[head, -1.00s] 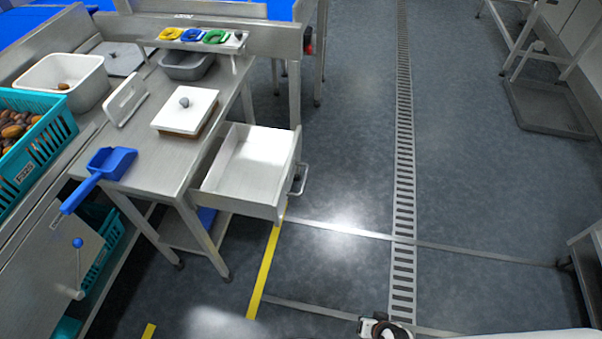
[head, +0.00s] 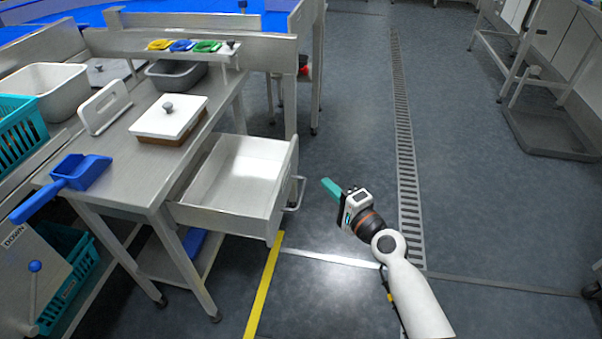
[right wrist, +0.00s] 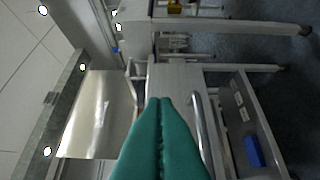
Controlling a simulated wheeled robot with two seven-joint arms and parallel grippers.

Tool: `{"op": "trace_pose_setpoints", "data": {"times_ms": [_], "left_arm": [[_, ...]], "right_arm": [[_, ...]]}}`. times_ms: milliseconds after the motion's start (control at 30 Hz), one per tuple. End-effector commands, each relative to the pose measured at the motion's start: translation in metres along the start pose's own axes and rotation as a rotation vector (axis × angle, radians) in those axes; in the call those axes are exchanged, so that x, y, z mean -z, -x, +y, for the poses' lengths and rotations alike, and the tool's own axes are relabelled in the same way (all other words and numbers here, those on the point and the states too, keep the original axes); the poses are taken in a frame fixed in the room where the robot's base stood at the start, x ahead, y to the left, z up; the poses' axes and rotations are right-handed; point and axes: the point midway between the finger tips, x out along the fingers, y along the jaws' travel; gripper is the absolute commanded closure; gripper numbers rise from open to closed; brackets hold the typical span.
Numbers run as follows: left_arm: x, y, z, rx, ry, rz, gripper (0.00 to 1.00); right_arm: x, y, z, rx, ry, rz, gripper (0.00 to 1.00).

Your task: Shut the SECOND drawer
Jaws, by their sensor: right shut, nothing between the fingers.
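The drawer (head: 238,178) under the steel work table is pulled out, and its inside looks empty. Its bar handle (head: 297,194) is on the front panel, at the drawer's right end in the head view. My right gripper (head: 326,184) is just right of the handle, apart from it, with green fingers pressed together and empty. In the right wrist view, the closed fingers (right wrist: 160,104) point towards the drawer front (right wrist: 178,82), and the handle (right wrist: 200,125) shows to their right. My left gripper is not in view.
The table top holds a blue scoop (head: 75,176), a white-lidded box (head: 168,118) and a grey tub (head: 176,74). A teal crate (head: 20,130) is at the left. The floor right of the drawer is open, with a drain grate (head: 405,150).

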Motion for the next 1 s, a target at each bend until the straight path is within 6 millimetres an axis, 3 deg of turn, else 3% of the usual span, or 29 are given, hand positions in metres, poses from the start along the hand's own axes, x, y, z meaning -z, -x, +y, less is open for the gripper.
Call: {"op": "trace_pose_setpoints", "data": {"times_ms": [200, 400, 1000], "left_arm": [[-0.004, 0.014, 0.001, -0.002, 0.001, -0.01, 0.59], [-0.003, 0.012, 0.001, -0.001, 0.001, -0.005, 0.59], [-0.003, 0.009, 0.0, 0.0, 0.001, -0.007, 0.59]], "right_arm": [[0.001, -0.05, -0.001, -0.001, -0.001, 0.001, 1.0], [0.019, -0.073, 0.0, 0.001, -0.001, 0.002, 1.0], [0.029, -0.083, -0.001, 0.002, 0.002, 0.0, 1.0]]}}
